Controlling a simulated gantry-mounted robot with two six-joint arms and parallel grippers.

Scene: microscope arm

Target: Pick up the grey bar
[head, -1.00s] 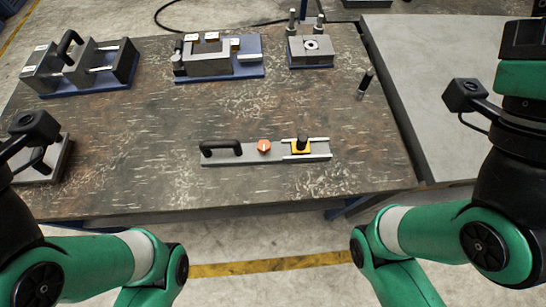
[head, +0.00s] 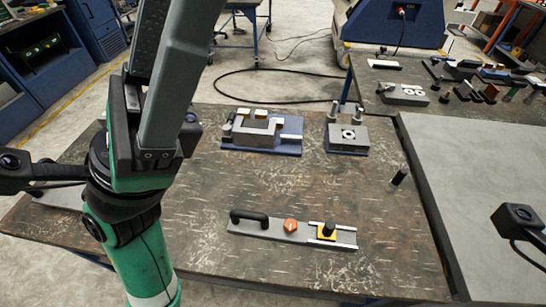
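The grey bar (head: 270,230) lies flat near the front middle of the table in the head view. It carries a black arched handle (head: 249,215) at its left end, an orange knob (head: 290,225) and a yellow block with a black knob (head: 327,232) at its right end. My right gripper is out of view.
A grey fixture on a blue base (head: 262,132) and a smaller block with posts (head: 347,138) stand at the table's back. A dark upright pin (head: 399,175) stands at right. A side table with tools (head: 460,85) is beyond. The wooden table (head: 385,240) is clear around the bar.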

